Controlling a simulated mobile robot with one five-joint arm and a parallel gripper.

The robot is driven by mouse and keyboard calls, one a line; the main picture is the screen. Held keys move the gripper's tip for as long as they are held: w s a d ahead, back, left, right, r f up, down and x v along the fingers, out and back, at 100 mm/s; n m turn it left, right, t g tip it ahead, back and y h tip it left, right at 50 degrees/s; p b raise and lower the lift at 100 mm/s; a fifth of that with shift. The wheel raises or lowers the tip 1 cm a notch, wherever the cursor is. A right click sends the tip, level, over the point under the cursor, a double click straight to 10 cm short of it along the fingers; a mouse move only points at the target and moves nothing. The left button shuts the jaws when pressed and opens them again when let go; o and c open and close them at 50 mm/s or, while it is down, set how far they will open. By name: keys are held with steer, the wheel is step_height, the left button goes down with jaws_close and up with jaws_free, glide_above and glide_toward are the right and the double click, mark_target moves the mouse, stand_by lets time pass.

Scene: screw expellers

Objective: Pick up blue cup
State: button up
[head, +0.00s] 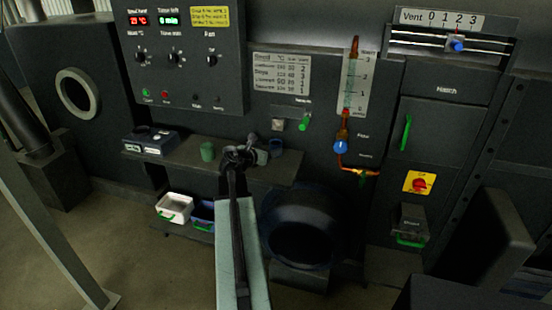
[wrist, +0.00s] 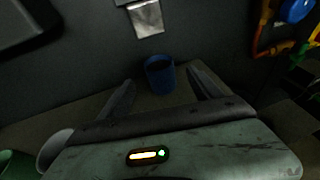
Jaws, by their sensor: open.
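The blue cup (head: 276,146) stands upright on the shelf, just right of my gripper (head: 250,152) in the head view. In the wrist view, the blue cup (wrist: 160,76) stands ahead, near the shelf's back edge. It shows between the two dark fingers of my gripper (wrist: 160,82), which are spread wide. No contact between the fingers and the cup is visible. The gripper is open and empty.
A green cup (head: 207,151) stands on the shelf (head: 186,153) to the left. A grey cup (wrist: 54,148) shows at lower left in the wrist view. A box (head: 150,141) sits at the shelf's left end. A blue valve knob (head: 340,147) is on the right.

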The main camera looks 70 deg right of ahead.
mark_target(272, 146)
steer(key=b+x, duration=0.2)
steer(key=x, duration=0.5)
steer(key=shift+d+f, duration=0.2)
steer(key=shift+d, duration=0.15)
steer(key=c, duration=1.6)
steer(key=shift+o, duration=0.2)
steer(key=shift+r, duration=0.1)
steer(key=shift+a+r, duration=0.1)
